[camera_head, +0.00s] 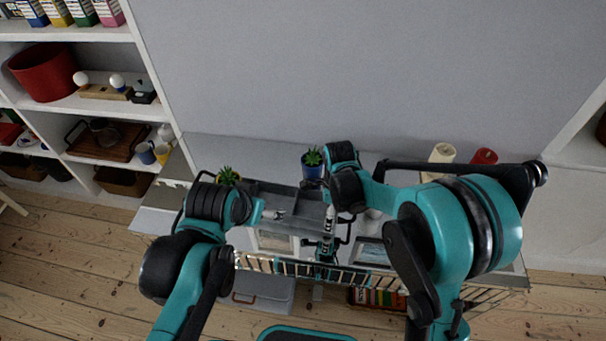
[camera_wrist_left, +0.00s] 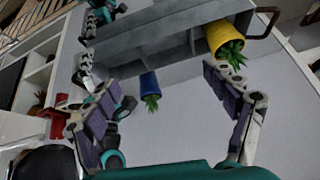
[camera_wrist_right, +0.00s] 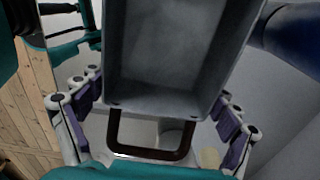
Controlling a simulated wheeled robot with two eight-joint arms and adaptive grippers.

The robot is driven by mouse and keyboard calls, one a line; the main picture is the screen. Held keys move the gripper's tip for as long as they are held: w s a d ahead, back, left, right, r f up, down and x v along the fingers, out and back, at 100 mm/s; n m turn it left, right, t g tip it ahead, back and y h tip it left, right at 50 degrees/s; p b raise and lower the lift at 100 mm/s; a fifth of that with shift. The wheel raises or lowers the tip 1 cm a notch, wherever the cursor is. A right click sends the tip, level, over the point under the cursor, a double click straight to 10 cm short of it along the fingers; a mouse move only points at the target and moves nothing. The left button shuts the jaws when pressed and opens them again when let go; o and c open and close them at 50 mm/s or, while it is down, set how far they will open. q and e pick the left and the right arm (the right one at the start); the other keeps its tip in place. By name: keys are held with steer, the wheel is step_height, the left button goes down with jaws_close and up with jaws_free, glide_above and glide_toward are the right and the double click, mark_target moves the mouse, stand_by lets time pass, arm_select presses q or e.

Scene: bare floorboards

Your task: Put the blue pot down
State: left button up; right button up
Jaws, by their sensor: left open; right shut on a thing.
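The blue pot (camera_head: 313,172) with a green plant stands upright behind the grey tray (camera_head: 272,190) in the head view, close to its back edge. It also shows in the left wrist view (camera_wrist_left: 149,83), and a dark blue part of it (camera_wrist_right: 297,38) fills the upper right of the right wrist view. My left gripper (camera_wrist_left: 160,85) is open and empty, facing the tray and the pots. The blue pot is outside both grippers.
A yellow pot (camera_wrist_left: 222,38) with a plant is at the tray's corner. A cream candle (camera_head: 441,153) and a red candle (camera_head: 484,157) stand at the back right. Shelves (camera_head: 90,105) stand at the left.

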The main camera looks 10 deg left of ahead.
arm_select(q)
steer(key=w+d+r+m+g, duration=0.2)
steer(key=w+r+m, duration=0.3)
steer(key=w, duration=0.4)
steer(key=m+g+h, duration=0.1)
steer(key=m+g, duration=0.4)
steer(key=m, duration=0.8)
glide_above(313, 154)
steer(key=f, duration=0.9)
steer(key=shift+s+a, duration=0.1)
steer(key=shift+a, duration=0.25)
steer(key=f, duration=0.6)
steer(key=shift+d, duration=0.4)
steer(key=shift+s+d+f, duration=0.15)
steer(key=shift+f, duration=1.45)
steer(key=shift+s+d+f, duration=0.1)
steer(key=shift+s+f, duration=0.05)
steer(key=shift+f, duration=1.4)
steer(key=c, duration=1.8)
step_height(313, 154, up, 10)
steer(key=shift+r, duration=0.25)
steer(key=shift+c, duration=0.2)
steer(key=shift+f, duration=0.15)
